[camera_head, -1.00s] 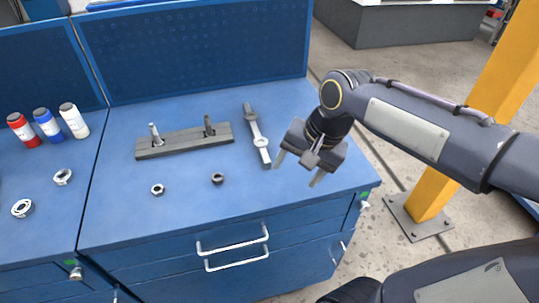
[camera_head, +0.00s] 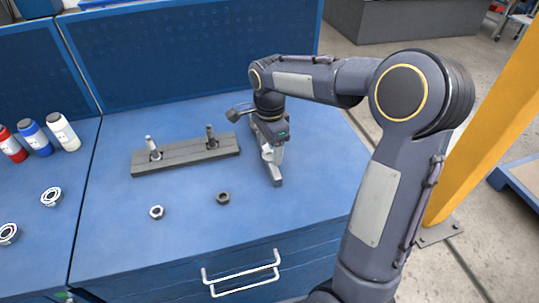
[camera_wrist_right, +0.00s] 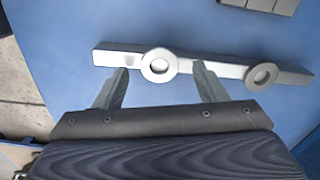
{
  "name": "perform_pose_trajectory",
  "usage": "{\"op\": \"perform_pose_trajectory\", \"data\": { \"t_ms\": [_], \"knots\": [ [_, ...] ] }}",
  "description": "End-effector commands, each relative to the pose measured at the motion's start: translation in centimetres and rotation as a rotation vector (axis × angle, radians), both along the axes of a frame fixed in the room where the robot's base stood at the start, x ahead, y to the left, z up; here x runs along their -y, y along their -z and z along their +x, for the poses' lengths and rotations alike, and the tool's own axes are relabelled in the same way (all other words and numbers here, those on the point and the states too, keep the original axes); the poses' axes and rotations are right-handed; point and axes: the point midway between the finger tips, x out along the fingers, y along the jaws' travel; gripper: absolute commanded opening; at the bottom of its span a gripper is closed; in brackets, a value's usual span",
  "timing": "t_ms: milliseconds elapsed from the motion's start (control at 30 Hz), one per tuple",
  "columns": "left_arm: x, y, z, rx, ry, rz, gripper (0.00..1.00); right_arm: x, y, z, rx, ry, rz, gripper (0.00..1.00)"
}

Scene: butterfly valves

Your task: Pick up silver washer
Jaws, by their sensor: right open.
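A grey bar (camera_head: 276,176) lies on the blue workbench. In the right wrist view two round washers sit on the bar (camera_wrist_right: 213,70). One silver washer (camera_wrist_right: 159,65) lies between the fingertips of my right gripper (camera_wrist_right: 162,72). The other, slightly duller washer (camera_wrist_right: 262,76) lies to the right of the fingers. In the head view my right gripper (camera_head: 270,142) points down over the bar and hides part of it. It is open, with one finger on each side of the silver washer, and holds nothing. My left gripper is out of view.
A dark stand (camera_head: 185,155) with two upright pegs is left of the bar. A silver nut (camera_head: 157,212) and a dark nut (camera_head: 222,198) lie in front. Ring-shaped parts and bottles (camera_head: 62,132) stand further left. A perforated back panel (camera_head: 190,50) rises behind.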

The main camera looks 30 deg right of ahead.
Motion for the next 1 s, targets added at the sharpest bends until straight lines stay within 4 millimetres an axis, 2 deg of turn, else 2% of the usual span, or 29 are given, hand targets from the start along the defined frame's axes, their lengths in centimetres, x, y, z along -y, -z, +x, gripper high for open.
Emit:
{"op": "perform_pose_trajectory", "data": {
  "t_ms": [133, 633, 1000],
  "knots": [
    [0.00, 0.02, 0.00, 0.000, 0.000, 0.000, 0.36, -0.03, 0.87, -0.01, 0.001, -0.001, 0.000, 0.65],
    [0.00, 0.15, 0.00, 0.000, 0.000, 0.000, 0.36, -0.05, 1.10, -0.02, 0.001, -0.001, 0.001, 0.65],
    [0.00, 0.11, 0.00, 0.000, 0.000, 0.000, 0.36, -0.04, 1.05, -0.02, 0.000, -0.001, 0.001, 0.16]
  ]
}}
